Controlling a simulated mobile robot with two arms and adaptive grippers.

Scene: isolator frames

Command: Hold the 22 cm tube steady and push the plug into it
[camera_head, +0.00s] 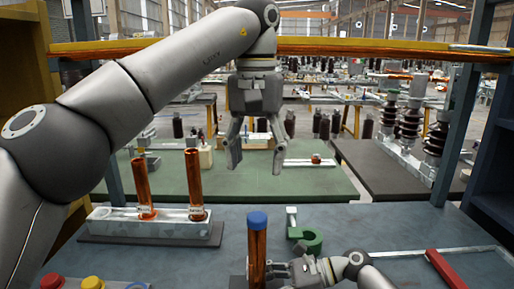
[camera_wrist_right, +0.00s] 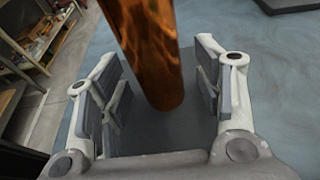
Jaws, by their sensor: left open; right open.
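The copper-brown tube (camera_head: 258,256) stands upright near the front middle of the bench. A blue plug (camera_head: 257,220) sits at its top; I cannot tell how deep it is. My left gripper (camera_head: 254,168) hangs open and empty, pointing down, above and behind the plug. My right gripper (camera_head: 280,270) is low at the right side of the tube. In the right wrist view the tube (camera_wrist_right: 148,45) stands between the open fingers of this gripper (camera_wrist_right: 157,75), with gaps on both sides. The tube's upper part is out of the wrist view.
Two more brown tubes (camera_head: 194,178) (camera_head: 141,186) stand in a pale metal rail (camera_head: 165,228) at the left. A green clamp-like part (camera_head: 305,239) lies right of the tube. A red bar (camera_head: 446,268) lies at the right. Coloured buttons (camera_head: 92,283) are at front left.

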